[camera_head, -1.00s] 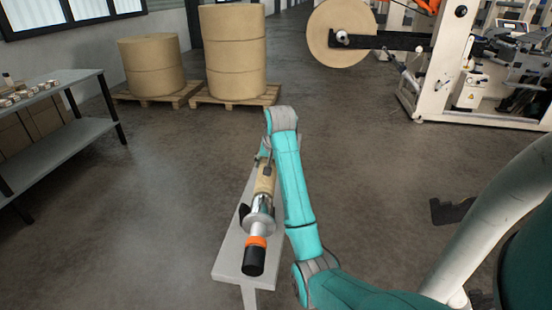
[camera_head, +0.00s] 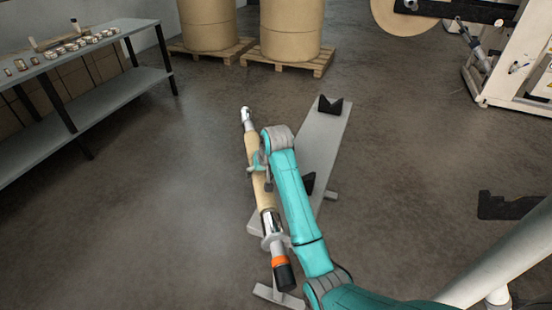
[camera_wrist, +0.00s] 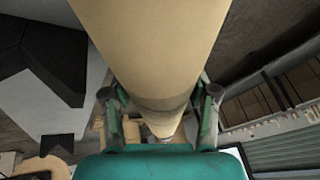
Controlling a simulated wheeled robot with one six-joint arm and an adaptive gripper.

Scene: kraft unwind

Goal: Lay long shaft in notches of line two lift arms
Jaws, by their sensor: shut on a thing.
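The long shaft (camera_head: 277,252) has a tan core (camera_head: 252,150) around its middle, a silver far tip, and an orange band and black end nearest me. My gripper (camera_head: 258,170) is shut on the tan core, with the shaft held clear, left of the grey bench. In the wrist view the core (camera_wrist: 155,50) runs between my gripper's fingers (camera_wrist: 160,110). At the upper right, a white machine (camera_head: 510,75) carries a dark arm (camera_head: 465,10) beside a kraft roll (camera_head: 400,18). The arm's notch is not clear, and no label shows which line this is.
The grey bench (camera_head: 318,145) has two black V-blocks (camera_head: 330,105), both empty of the shaft. A steel shelf table (camera_head: 85,55) with small parts stands at left. Kraft rolls (camera_head: 290,30) stand on pallets behind. A black floor piece (camera_head: 510,207) lies at right. Open floor lies between.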

